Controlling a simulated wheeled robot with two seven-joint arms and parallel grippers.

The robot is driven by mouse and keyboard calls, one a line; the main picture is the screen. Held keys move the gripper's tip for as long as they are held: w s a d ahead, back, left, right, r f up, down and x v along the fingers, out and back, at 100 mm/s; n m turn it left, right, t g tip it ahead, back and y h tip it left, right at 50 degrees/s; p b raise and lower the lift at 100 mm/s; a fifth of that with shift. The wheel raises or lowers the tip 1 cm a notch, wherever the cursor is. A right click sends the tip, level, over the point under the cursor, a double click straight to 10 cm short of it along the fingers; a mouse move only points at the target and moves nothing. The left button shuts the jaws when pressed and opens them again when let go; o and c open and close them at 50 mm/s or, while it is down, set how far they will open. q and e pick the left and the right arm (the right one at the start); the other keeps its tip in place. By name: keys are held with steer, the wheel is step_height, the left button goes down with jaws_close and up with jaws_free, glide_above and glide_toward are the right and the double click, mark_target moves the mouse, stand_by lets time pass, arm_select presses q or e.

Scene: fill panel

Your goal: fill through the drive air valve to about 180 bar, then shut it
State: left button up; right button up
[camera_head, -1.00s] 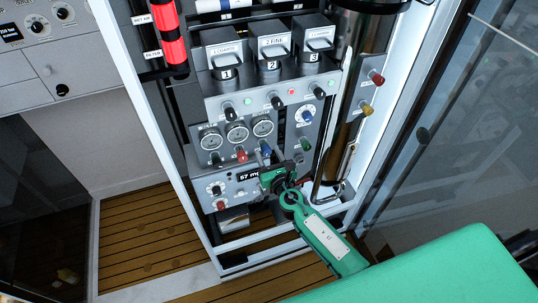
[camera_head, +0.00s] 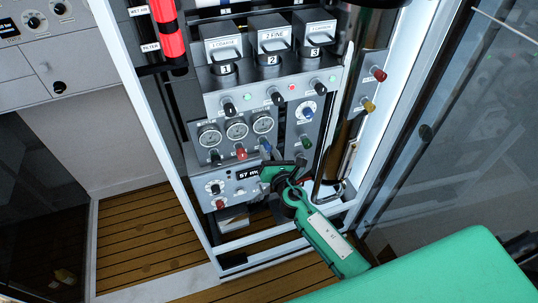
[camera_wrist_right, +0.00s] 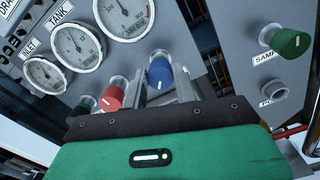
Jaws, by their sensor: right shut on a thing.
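My right gripper (camera_head: 268,160) reaches the lower valve panel from the lower right. In the wrist view its two fingers (camera_wrist_right: 190,90) are shut on the blue knob (camera_wrist_right: 159,72), which also shows in the head view (camera_head: 265,146) below the right-hand gauge. I cannot read a label on this knob, so I cannot tell if it is the drive air valve. Three round gauges (camera_head: 236,130) sit above the knobs. In the wrist view one is marked TANK (camera_wrist_right: 77,46); another, larger gauge (camera_wrist_right: 124,14) is cut off at the top. Their needles are too small to read surely. My left gripper is out of view.
A red knob (camera_wrist_right: 113,94) sits close left of the blue one. A green knob (camera_wrist_right: 289,41) is at the right. A small display (camera_head: 246,174) is partly covered by my gripper. A vertical metal cylinder (camera_head: 342,110) and the white frame post (camera_head: 385,110) stand to the right.

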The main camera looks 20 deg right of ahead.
steer(key=m, duration=0.2)
steer(key=m+b, duration=0.1)
steer(key=shift+f+m, duration=0.2)
steer(key=shift+m, duration=0.2)
steer(key=shift+d+m+b, duration=0.1)
steer(key=shift+m+b, duration=0.7)
steer(key=shift+m, duration=0.9)
steer(key=o, duration=1)
steer(key=shift+r, duration=0.1)
steer(key=shift+s, duration=0.15)
steer(key=shift+s+d+b, duration=0.15)
steer(key=shift+s+b, duration=0.7)
steer(key=shift+s, duration=2.55)
steer(key=shift+s+d+b, duration=0.1)
steer(key=shift+s+b, duration=0.7)
steer(key=shift+s, duration=2.6)
